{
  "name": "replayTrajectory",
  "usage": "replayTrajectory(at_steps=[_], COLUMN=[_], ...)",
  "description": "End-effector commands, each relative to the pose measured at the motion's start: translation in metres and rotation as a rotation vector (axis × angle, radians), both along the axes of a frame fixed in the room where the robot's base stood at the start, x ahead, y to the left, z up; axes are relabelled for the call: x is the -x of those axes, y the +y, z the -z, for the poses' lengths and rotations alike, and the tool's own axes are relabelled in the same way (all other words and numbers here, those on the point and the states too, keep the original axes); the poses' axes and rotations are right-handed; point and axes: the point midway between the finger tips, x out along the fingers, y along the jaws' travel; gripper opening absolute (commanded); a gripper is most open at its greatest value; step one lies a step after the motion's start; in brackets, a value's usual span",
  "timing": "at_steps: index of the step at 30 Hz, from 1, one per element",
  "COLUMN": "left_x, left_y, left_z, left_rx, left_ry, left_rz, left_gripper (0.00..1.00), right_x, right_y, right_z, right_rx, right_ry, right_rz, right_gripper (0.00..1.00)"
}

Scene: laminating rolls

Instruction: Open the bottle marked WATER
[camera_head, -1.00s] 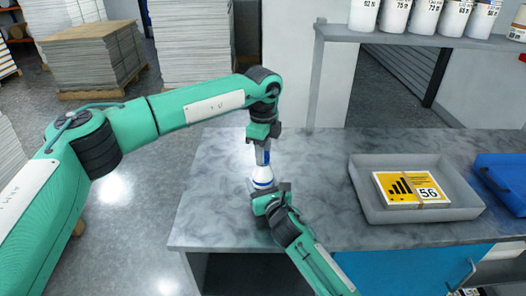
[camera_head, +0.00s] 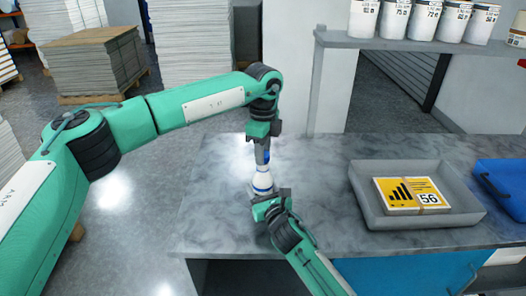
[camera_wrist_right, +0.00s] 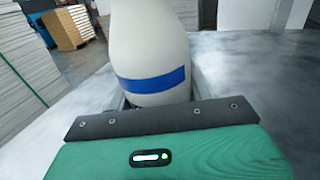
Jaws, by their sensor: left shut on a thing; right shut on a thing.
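A white bottle (camera_head: 261,182) with a blue band stands upright on the grey marbled counter. No marking on it can be read. My right gripper (camera_head: 268,198) is shut on its lower body from the near side. The right wrist view shows the bottle (camera_wrist_right: 150,45) filling the space beyond the gripper palm, with the blue band just above it. My left gripper (camera_head: 263,158) points down from above and is shut at the bottle's top, where a bit of blue cap (camera_head: 267,156) shows between the fingers. The fingers hide most of the cap, so I cannot tell whether it is loose.
A grey tray (camera_head: 465,217) holding a yellow and white pack marked 56 (camera_head: 410,194) sits to the right on the counter (camera_head: 215,215). A blue tray (camera_head: 508,188) is beyond it. White tubs (camera_head: 395,20) line a shelf above. The counter left of the bottle is clear.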

Motion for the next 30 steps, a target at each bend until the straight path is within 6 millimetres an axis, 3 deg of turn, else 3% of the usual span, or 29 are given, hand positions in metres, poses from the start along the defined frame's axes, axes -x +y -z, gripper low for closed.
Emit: replayTrajectory(at_steps=[5,12,19,20,21,24,30], left_x=[0.0,0.0,0.0,0.0,0.0,0.0,0.0], left_y=[0.0,0.0,0.0,0.0,0.0,0.0,0.0], left_z=[-0.009,-0.037,-0.04,-0.04,-0.04,-0.04,-0.04], left_rx=[0.001,0.001,0.0,0.0,0.0,0.0,0.0], left_ry=[-0.002,-0.002,-0.001,0.0,0.0,0.0,0.0], left_rz=[0.0,-0.001,0.0,0.0,0.0,0.0,0.0], left_gripper=[0.05,0.05,0.05,0.05,0.05,0.05,0.05], right_x=[0.0,0.0,0.0,0.0,0.0,0.0,0.0], right_y=[0.0,0.0,0.0,0.0,0.0,0.0,0.0], right_z=[0.0,0.0,0.0,0.0,0.0,0.0,0.0], right_rx=[0.0,0.0,0.0,0.0,0.0,0.0,0.0], right_ry=[0.0,0.0,0.0,0.0,0.0,0.0,0.0], right_rz=[0.0,0.0,0.0,0.0,0.0,0.0,0.0], right_gripper=[0.0,0.0,0.0,0.56,0.64,0.78,0.78])
